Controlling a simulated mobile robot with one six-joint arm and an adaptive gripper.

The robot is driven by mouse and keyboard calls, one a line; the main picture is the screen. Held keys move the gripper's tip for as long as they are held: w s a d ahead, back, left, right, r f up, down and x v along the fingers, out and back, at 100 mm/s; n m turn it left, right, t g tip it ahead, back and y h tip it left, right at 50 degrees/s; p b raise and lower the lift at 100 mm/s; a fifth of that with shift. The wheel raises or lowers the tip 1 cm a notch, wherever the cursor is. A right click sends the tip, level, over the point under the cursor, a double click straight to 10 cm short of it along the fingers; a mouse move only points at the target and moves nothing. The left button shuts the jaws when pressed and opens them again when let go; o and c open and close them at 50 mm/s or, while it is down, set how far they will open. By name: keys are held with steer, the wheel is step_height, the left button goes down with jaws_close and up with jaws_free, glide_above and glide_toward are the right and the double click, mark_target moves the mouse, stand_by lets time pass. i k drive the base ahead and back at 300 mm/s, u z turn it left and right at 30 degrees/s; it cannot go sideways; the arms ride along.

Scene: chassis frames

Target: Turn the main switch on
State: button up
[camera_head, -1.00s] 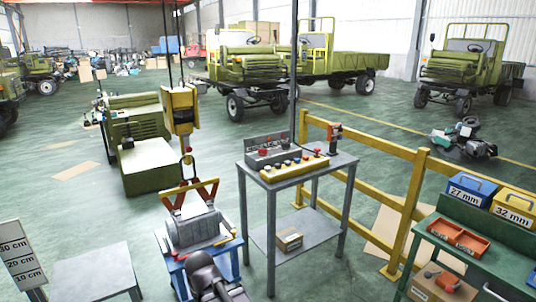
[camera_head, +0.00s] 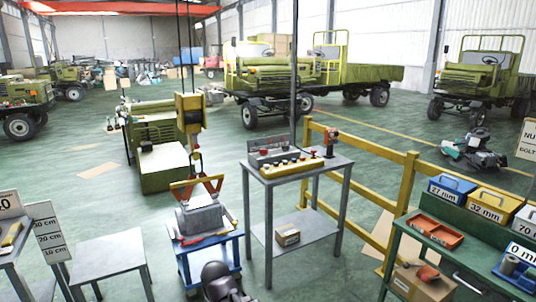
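A grey metal table (camera_head: 337,170) stands in the middle of the view. On it are a grey control box (camera_head: 262,145) with red parts on top and a long yellow control box (camera_head: 293,170) with several buttons in front of it. A red and dark upright device (camera_head: 331,143) stands at the table's right back corner. I cannot tell which of these is the main switch, nor its position. My gripper is not visible; a dark rounded part, apparently of my arm, shows at the bottom edge, left of the table.
A yellow hoist block (camera_head: 190,115) hangs over a grey motor (camera_head: 202,217) on a blue cart (camera_head: 188,265). A yellow railing (camera_head: 408,195) runs behind and right of the table. A green bench (camera_head: 478,265) with bins stands right. A low grey table (camera_head: 108,255) stands left.

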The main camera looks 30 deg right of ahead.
mark_target(262, 152)
steer(key=k, duration=0.15)
steer(key=z, duration=0.65)
steer(key=i, duration=0.95)
steer(key=z, duration=0.55)
steer(key=i, duration=1.7)
steer(key=u, duration=0.6)
